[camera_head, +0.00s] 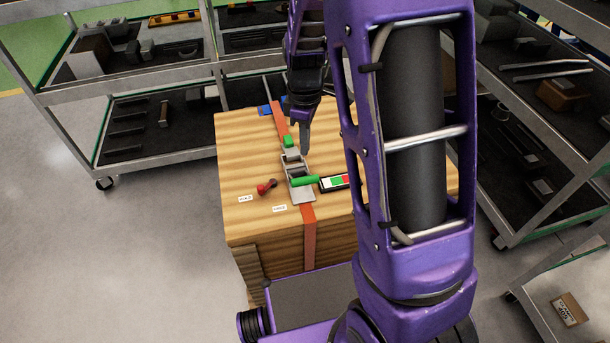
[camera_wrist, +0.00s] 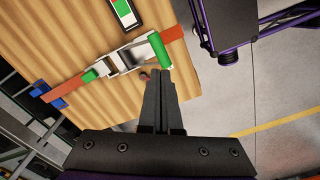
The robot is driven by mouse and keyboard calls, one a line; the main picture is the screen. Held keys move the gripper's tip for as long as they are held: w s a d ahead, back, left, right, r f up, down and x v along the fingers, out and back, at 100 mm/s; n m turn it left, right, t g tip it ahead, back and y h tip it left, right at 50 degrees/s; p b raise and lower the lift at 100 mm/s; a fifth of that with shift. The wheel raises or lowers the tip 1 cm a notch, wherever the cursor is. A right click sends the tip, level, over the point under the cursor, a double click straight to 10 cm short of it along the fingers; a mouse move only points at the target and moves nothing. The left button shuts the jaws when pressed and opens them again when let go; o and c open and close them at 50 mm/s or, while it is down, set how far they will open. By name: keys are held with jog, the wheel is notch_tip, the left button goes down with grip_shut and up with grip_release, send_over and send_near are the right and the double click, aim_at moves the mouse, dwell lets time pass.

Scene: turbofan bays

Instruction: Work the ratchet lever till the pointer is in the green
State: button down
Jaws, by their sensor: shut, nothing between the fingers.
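A ratchet (camera_head: 298,172) sits on an orange strap (camera_head: 308,222) across the top of a wooden crate. Its lever has a green handle (camera_head: 305,181), which also shows in the wrist view (camera_wrist: 160,49). A gauge (camera_head: 337,182) with white, green and red zones lies beside the ratchet, partly behind my arm; it also shows in the wrist view (camera_wrist: 124,12). I cannot make out its pointer. My gripper (camera_head: 305,153) is shut and empty near the ratchet. In the wrist view my fingertips (camera_wrist: 160,74) appear just short of the green handle; I cannot tell whether they touch.
The wooden crate (camera_head: 245,218) also bears a red-and-dark object (camera_head: 267,187) and two small white labels. A green tab (camera_head: 289,141) and a blue piece (camera_head: 265,110) lie along the strap. Loaded shelves (camera_head: 150,75) stand behind and at right. The floor at left is clear.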

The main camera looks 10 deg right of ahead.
aim_at(304, 178)
jog(key=shift+w+r+n+g+p, duration=0.35)
jog(key=shift+w+r+n, duration=0.35)
jog(key=shift+n, duration=0.3)
jog(key=shift+w+r+n+g+p, duration=0.2)
jog(key=shift+w+r+n+g, duration=0.25)
jog(key=shift+r+n, duration=0.45)
jog(key=shift+w+r+n+g+p, duration=0.3)
jog(key=shift+w+r+n, duration=0.35)
jog(key=shift+n, duration=0.45)
jog(key=shift+f, duration=0.1)
jog(key=s+f, duration=0.1)
jog(key=f, duration=0.8)
jog(key=s+f, duration=0.1)
jog(key=f, duration=0.3)
jog(key=shift+s+f+b, duration=0.35)
jog(key=shift+b, duration=0.05)
jog(key=shift+s+f, duration=0.1)
